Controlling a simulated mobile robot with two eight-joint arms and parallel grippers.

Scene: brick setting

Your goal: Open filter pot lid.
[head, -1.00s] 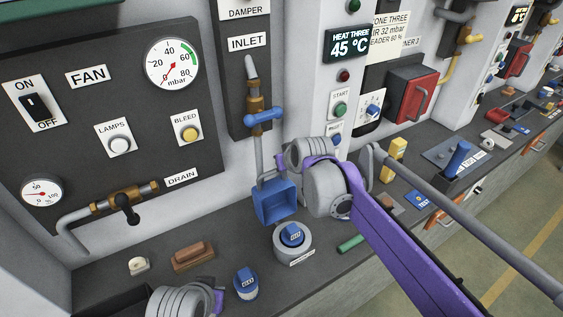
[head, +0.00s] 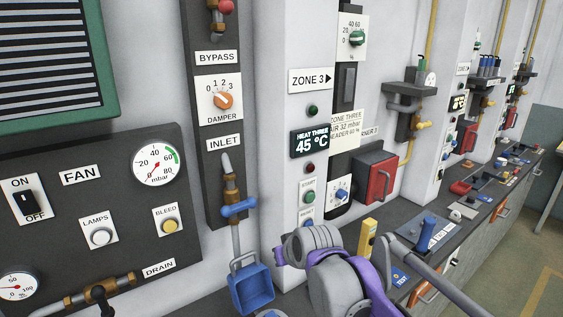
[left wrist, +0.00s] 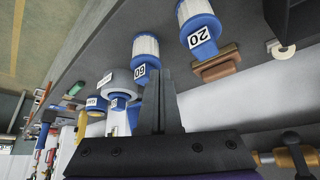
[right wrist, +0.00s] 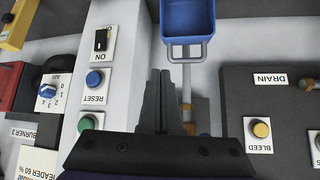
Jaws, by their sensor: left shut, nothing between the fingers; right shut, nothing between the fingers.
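No visible label reads filter pot. In the left wrist view, a grey ring-shaped pot (left wrist: 121,78) with a white label stands on the dark bench, with a blue part (left wrist: 118,103) at it; which piece is the lid I cannot tell. My left gripper (left wrist: 158,75) is shut and empty, in front of the 60 cartridge. My right gripper (right wrist: 161,75) is shut and empty, facing the wall near a blue scoop-like container (right wrist: 187,18). The head view hides its fingers behind my arm.
The blue container (head: 252,290) hangs under the inlet pipe and its blue valve handle (head: 238,209). A red box (head: 376,178) juts from the wall at right. A yellow block (head: 367,238) stands on the bench. A brown block (left wrist: 217,64) lies near the cartridges.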

